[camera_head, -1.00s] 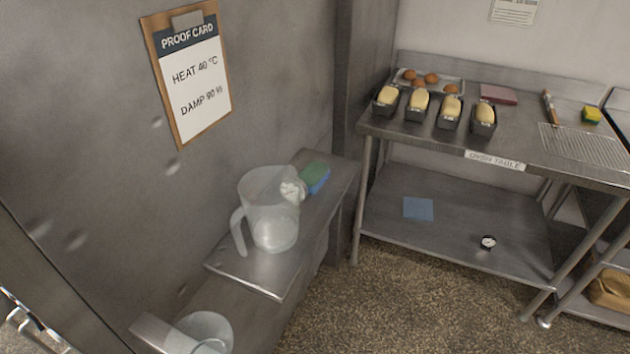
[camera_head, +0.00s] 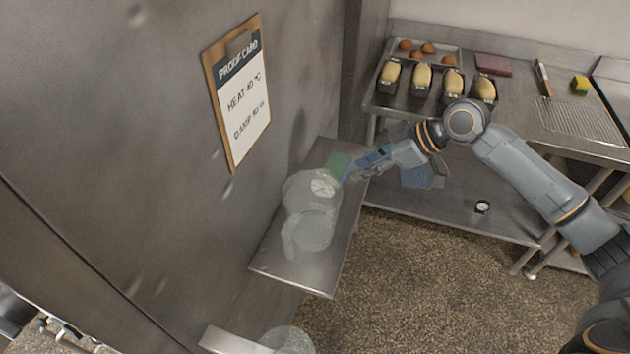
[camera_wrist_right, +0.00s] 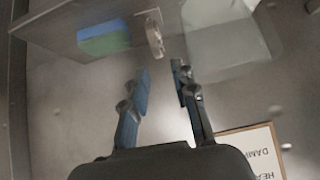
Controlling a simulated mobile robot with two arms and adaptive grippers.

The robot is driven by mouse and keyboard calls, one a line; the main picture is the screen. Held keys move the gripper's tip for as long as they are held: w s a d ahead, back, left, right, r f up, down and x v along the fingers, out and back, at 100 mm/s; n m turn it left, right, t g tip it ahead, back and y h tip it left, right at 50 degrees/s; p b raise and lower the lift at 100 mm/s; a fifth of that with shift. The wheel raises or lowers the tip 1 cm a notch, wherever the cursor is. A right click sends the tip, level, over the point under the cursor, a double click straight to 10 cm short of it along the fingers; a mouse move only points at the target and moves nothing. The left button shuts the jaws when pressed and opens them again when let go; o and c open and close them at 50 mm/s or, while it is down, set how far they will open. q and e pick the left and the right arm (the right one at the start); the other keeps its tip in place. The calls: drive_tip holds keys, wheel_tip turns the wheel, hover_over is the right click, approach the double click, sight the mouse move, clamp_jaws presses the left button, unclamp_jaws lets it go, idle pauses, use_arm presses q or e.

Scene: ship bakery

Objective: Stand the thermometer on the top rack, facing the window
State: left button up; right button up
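A round, pale-faced dial thermometer (camera_head: 323,186) shows at the small wall shelf (camera_head: 285,258), overlapping the clear pitcher (camera_head: 312,225). In the right wrist view the thermometer (camera_wrist_right: 154,36) is seen nearly edge-on, just beyond my fingertips. My right gripper (camera_head: 352,176) reaches in from the right beside it. In the wrist view its fingers (camera_wrist_right: 162,74) are apart with nothing between them. A second, dark-rimmed dial (camera_head: 482,207) lies on the oven table's lower shelf. My left gripper is not in view. No rack or window can be made out for certain.
The proof card (camera_head: 240,95) hangs on the steel wall. Loaf tins (camera_head: 421,80) and a tray with eggs (camera_head: 406,57) are on the oven table. Another clear vessel (camera_head: 288,341) is low in front.

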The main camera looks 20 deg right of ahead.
drive_tip(key=p+x, duration=0.2)
drive_tip(key=x, duration=0.5)
drive_tip(key=shift+w, duration=0.1)
drive_tip(key=shift+w+a+f, duration=0.1)
drive_tip(key=shift+a+f, duration=0.05)
drive_tip(key=shift+f, duration=0.05)
drive_tip(key=shift+w+a+f+p, duration=0.1)
drive_tip(key=shift+w+a+p, duration=0.1)
drive_tip(key=shift+p, duration=0.1)
drive_tip(key=p+x, duration=0.2)
drive_tip(key=x, duration=0.2)
drive_tip(key=shift+w+f, duration=0.15)
drive_tip(key=shift+w, duration=0.05)
drive_tip(key=shift+a+f, duration=0.15)
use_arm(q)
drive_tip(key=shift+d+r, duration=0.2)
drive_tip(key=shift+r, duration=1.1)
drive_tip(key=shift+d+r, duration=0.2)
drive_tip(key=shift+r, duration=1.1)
use_arm(e)
clamp_jaws()
